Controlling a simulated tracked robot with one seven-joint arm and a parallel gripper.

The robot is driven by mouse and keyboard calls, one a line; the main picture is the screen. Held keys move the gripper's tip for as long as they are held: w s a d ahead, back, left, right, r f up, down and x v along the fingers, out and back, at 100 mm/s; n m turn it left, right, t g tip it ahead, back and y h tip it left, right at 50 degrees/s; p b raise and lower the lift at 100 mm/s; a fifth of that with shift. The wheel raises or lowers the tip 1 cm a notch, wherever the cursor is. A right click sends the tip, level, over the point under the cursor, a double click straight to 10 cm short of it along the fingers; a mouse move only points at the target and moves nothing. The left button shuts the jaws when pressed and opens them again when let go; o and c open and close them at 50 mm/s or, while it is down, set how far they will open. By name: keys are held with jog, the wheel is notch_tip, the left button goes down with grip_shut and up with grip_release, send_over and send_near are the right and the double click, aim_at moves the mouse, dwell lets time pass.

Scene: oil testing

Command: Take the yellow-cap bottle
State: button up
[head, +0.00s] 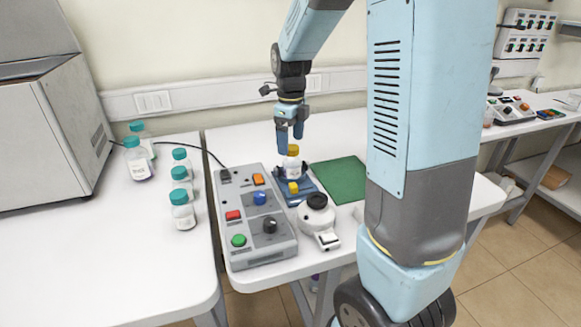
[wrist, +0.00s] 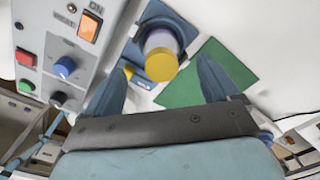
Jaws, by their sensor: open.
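The yellow-cap bottle (head: 292,165) stands upright on a blue holder (head: 310,190) beside the grey control box. My gripper (head: 290,132) points down above it, open, with its fingertips close to the cap's height in the head view. In the wrist view the yellow cap (wrist: 161,64) shows ahead of the two spread blue fingers of my gripper (wrist: 163,85), roughly midway between them sideways. I cannot tell whether a finger touches the bottle.
The control box (head: 256,222) with coloured buttons and knobs stands left of the holder. A green mat (head: 340,179) lies to the right. A white device with a black knob (head: 317,213) sits in front. Several teal-cap bottles (head: 181,197) stand on the left table.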

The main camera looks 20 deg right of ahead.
aim_at(292, 147)
jog(key=shift+d+f, duration=0.15)
jog(key=shift+f, duration=2.8)
jog(key=shift+c, duration=0.4)
jog(key=c, duration=1.2)
